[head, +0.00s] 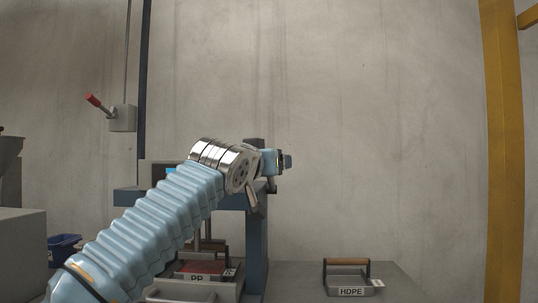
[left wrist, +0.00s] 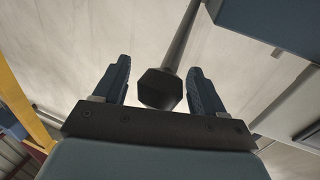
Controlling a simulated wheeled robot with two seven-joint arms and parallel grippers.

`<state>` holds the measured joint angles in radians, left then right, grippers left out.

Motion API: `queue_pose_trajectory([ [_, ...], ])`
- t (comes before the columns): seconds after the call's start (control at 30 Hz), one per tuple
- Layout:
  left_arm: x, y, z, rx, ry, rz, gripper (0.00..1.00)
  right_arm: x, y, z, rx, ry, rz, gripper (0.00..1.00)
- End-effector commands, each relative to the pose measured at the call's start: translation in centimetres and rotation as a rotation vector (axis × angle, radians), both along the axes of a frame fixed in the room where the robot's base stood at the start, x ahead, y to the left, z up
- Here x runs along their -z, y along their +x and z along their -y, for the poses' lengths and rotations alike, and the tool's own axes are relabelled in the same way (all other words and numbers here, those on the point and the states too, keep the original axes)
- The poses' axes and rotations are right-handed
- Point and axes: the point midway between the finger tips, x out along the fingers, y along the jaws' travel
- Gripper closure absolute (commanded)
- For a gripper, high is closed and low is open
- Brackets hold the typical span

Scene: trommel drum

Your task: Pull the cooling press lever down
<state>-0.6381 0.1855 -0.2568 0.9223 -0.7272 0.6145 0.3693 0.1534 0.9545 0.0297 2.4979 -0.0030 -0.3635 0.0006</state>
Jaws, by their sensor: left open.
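In the left wrist view, a dark lever with a faceted black knob (left wrist: 160,89) on a thin rod sits between the two fingers of my left gripper (left wrist: 160,64). The fingers are apart, with a visible gap on each side of the knob. In the head view, my left gripper (head: 286,161) is at the upper right of the blue press frame (head: 257,240). My arm hides much of the press, and I cannot clearly make out the lever there. My right gripper is not in view.
A mold labelled PP (head: 197,278) sits low in the press. A mold labelled HDPE (head: 347,291) with a wooden handle stands on the bench to the right. A red-handled switch (head: 95,101) is at upper left, a yellow post (head: 503,150) at right. Space right of the gripper is clear.

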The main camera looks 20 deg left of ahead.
Motion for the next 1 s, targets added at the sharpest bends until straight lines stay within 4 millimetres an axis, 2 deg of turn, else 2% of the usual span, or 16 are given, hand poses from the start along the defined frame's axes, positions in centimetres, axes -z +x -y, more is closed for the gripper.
queue_pose_trajectory([
  [0.3, 0.07, 0.39, -0.03, 0.0, 0.0, 0.0, 0.29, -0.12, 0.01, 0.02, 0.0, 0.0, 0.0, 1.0],
  [0.37, 0.07, 0.38, -0.02, 0.0, 0.0, 0.0, 0.37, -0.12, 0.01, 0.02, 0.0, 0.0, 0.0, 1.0],
  [0.77, 0.05, 0.36, -0.02, 0.0, -0.001, 0.0, 0.98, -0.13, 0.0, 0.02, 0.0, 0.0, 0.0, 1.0],
  [1.0, 0.59, 0.3, -0.01, 0.0, 0.001, 0.01, 1.0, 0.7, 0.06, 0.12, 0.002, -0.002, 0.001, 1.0],
])
